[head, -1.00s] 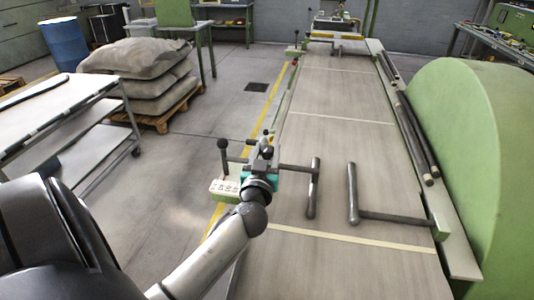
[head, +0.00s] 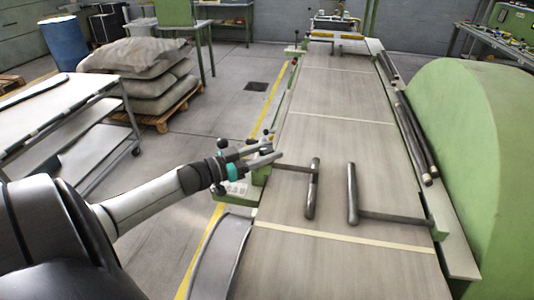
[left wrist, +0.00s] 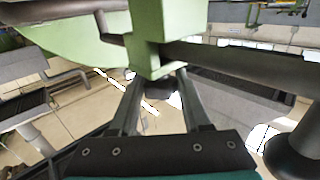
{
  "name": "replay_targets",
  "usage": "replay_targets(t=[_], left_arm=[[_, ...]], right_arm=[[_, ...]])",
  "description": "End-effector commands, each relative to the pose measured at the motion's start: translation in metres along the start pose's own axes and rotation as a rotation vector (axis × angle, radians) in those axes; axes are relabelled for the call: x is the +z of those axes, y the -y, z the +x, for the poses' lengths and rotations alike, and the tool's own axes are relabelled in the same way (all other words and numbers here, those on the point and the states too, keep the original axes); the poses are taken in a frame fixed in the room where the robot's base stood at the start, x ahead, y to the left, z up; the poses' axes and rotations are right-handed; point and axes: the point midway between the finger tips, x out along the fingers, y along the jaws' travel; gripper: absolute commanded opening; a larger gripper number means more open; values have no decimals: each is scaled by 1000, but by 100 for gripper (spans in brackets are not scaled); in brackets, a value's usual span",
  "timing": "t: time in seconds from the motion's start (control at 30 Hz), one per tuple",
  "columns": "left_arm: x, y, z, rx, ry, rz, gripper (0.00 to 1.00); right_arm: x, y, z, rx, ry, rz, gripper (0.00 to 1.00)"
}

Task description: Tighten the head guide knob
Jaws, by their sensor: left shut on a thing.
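My left gripper (head: 272,151) reaches in from the left at the near left edge of the machine table. Its fingers are closed in at the green guide block (head: 262,175). In the left wrist view, the fingers (left wrist: 160,88) straddle a small dark knob (left wrist: 166,92) just under the green block (left wrist: 155,35). The jaws are shut on this knob, which is mostly hidden by the fingers in the head view. A dark bar (head: 313,188) on a rod extends from the block over the table. My right gripper is not in view.
A second dark bar (head: 352,194) stands opposite on a rod from the right-hand rail. A black ball-ended lever (head: 222,143) and a button box (head: 233,189) sit close to my left gripper. A large green rounded housing (head: 455,160) stands right of the table.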

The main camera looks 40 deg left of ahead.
Motion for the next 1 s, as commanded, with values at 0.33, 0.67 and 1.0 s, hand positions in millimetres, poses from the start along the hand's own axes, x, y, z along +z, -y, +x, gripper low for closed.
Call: replay_targets(t=[0.33, 0.67, 1.0], left_arm=[[1, 1, 1, 144, 0, 3, 0], [0, 0, 0, 172, 0, 0, 0], [0, 0, 0, 171, 1, 0, 59]], right_arm=[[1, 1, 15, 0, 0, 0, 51], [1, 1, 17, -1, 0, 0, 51], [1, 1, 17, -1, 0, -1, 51]])
